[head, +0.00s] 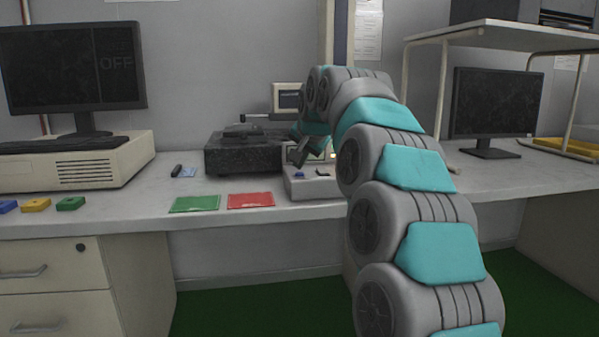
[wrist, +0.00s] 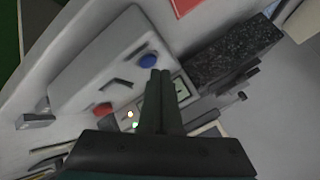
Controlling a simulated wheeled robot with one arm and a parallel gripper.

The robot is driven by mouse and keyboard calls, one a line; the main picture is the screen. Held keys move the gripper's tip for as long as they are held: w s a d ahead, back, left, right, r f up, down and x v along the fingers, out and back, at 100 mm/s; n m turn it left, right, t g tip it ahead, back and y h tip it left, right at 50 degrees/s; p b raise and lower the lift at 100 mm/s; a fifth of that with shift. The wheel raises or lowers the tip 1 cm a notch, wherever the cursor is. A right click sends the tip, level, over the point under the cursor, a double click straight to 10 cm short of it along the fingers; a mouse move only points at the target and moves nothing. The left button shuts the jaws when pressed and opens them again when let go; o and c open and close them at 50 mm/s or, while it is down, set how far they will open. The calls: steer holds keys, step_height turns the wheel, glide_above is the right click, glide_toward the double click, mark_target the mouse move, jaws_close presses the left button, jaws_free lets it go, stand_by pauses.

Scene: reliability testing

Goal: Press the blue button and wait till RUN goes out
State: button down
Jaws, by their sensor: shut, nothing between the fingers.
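A light grey control box (head: 312,189) stands on the bench in the head view. Its blue button (head: 299,173) is at the left of its top. In the wrist view the blue button (wrist: 149,61) and a red button (wrist: 103,109) show on the box's pale panel. My gripper (head: 297,160) is shut and empty, pointing down just above the blue button. In the wrist view its fingertips (wrist: 160,72) appear beside the blue button; I cannot tell if they touch it. A green light (wrist: 135,125) and a pale yellow light (wrist: 130,114) glow near a small display (wrist: 182,90). No RUN label is readable.
A dark stone block (head: 243,155) stands left of the box. Green (head: 195,204) and red (head: 251,200) mats lie in front. The left monitor (head: 72,68) reads OFF. Coloured blocks (head: 36,204) lie at the left edge. A shelf and second monitor (head: 495,103) stand right.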

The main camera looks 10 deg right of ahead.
mark_target(300, 177)
steer(key=shift+r, duration=0.25)
steer(key=shift+r+p, duration=1.85)
steer(key=shift+r, duration=0.7)
steer(key=s+f+n+g, duration=0.2)
steer(key=s+f, duration=0.8)
steer(key=s, duration=0.8)
steer(key=s+f+n+g, duration=0.3)
steer(key=s+f+g, duration=0.2)
steer(key=s+f, duration=0.6)
steer(key=s+f+n+g+h, duration=0.1)
steer(key=s+f+g, duration=0.3)
steer(key=s+f, duration=0.7)
steer(key=s+n+p, duration=0.1)
steer(key=s, duration=1.2)
steer(key=shift+s+n, duration=0.3)
steer(key=shift+n, duration=0.1)
steer(key=shift+d, duration=0.1)
